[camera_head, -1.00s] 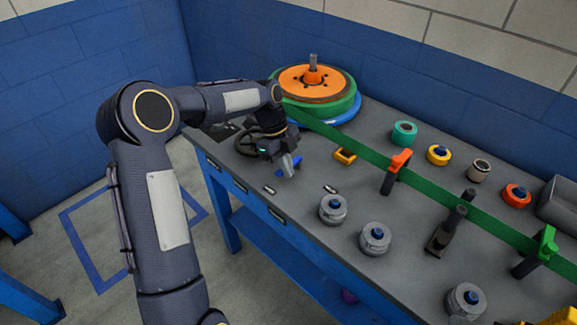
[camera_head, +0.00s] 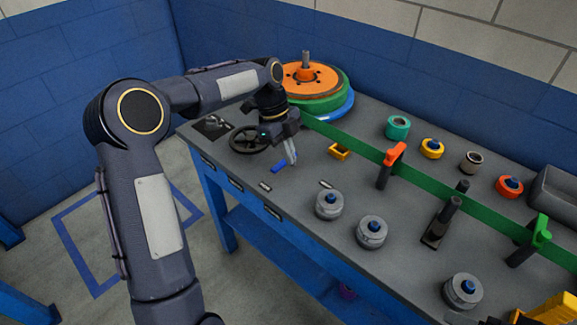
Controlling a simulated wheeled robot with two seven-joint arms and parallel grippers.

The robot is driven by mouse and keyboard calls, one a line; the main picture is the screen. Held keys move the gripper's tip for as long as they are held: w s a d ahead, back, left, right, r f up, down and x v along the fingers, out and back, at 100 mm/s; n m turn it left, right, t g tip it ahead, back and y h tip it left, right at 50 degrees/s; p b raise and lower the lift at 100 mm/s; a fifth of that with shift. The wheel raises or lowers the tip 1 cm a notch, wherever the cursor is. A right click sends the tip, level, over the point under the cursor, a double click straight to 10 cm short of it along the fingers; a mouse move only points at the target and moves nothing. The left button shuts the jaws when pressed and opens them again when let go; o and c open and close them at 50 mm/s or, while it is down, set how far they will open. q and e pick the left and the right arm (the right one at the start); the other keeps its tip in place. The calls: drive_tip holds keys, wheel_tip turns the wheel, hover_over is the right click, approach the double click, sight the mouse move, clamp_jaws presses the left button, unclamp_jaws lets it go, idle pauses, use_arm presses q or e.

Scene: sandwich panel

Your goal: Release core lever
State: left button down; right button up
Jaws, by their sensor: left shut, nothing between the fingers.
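My left gripper (camera_head: 292,162) hangs above the left part of the grey bench top, its slim fingers pointing down and closed with nothing between them. A small blue lever-like piece (camera_head: 279,167) lies on the bench just left of the fingertips; a gap shows between them. Other levers are an orange one (camera_head: 395,153) on a dark post and a green one (camera_head: 542,232) further right. I cannot tell which is the core lever. The right gripper is not in view.
A black handwheel (camera_head: 246,139) lies left of the gripper. An orange and green reel (camera_head: 318,84) stands behind, feeding a green strip (camera_head: 368,153) across the bench (camera_head: 300,207).

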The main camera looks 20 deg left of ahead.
use_arm(q)
drive_tip(key=v, duration=0.4)
drive_tip(key=shift+w+a+r, duration=0.1)
drive_tip(key=shift+r, duration=0.25)
drive_tip(key=s+r+n+t, duration=0.2)
drive_tip(key=s+r+n, duration=0.1)
drive_tip(key=s+n, duration=0.3)
drive_tip(key=s+r+n+t, duration=0.1)
drive_tip(key=s+r+n, duration=0.25)
drive_tip(key=s, duration=0.55)
drive_tip(key=s+d+f+n+t, duration=0.1)
drive_tip(key=s+f+n, duration=0.2)
drive_tip(key=s+n, duration=0.3)
drive_tip(key=s+d+f+n+t, duration=0.1)
drive_tip(key=s+f+n+t, duration=0.1)
drive_tip(key=s+f+n, duration=0.2)
drive_tip(key=s+n+p, duration=0.1)
drive_tip(key=s+n, duration=0.2)
drive_tip(key=s, duration=0.1)
drive_tip(key=shift+s+d+t, duration=0.3)
drive_tip(key=shift+s+d, duration=0.05)
drive_tip(key=shift+d, duration=0.05)
